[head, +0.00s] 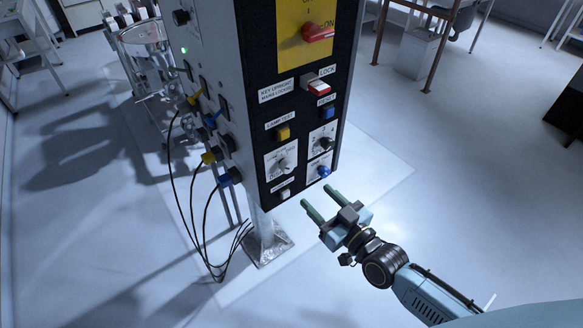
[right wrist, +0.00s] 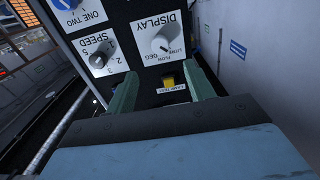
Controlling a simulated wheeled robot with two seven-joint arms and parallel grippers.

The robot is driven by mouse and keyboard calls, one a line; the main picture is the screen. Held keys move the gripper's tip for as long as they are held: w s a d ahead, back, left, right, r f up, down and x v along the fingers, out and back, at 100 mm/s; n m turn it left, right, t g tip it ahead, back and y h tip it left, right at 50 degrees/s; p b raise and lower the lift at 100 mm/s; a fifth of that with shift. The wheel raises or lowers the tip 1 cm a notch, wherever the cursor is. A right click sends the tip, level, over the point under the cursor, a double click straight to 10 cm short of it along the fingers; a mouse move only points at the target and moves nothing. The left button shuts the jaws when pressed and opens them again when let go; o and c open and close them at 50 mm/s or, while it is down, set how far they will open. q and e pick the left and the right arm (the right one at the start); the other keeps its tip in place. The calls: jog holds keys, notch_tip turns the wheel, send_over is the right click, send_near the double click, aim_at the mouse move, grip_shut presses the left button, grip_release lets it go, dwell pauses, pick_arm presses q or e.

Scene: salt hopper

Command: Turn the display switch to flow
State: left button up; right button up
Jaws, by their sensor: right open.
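The display switch is a pale round knob (head: 287,165) on a white plate low on the front of the dark control panel. In the right wrist view, the picture is upside down and the display knob (right wrist: 164,41) sits on its plate marked DISPLAY, with FLOW among the small labels. I cannot tell surely which label it points at. My right gripper (head: 316,195) has green fingers and is open and empty, below and right of the knob, apart from it. In the right wrist view my right gripper's fingers (right wrist: 160,70) stand apart, the knob beyond their tips. My left gripper is not in view.
The yellow lamp test button (head: 283,132) is just above the display plate. The dark speed knob (head: 326,143) and blue selector (head: 323,171) are close to its right. A white button (head: 285,194) is below. Cables (head: 200,220) hang at the panel's left side.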

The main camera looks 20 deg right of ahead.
aim_at(289, 170)
jog(key=x, duration=1.1)
jog(key=shift+w+a+f, duration=0.1)
jog(key=shift+w, duration=0.2)
jog(key=c, duration=1)
jog(key=shift+o, duration=0.2)
jog(key=m, duration=0.4)
jog(key=shift+m+b, duration=0.3)
jog(key=shift+b, duration=0.1)
jog(key=shift+m+b, duration=0.4)
jog(key=shift+m, duration=1.6)
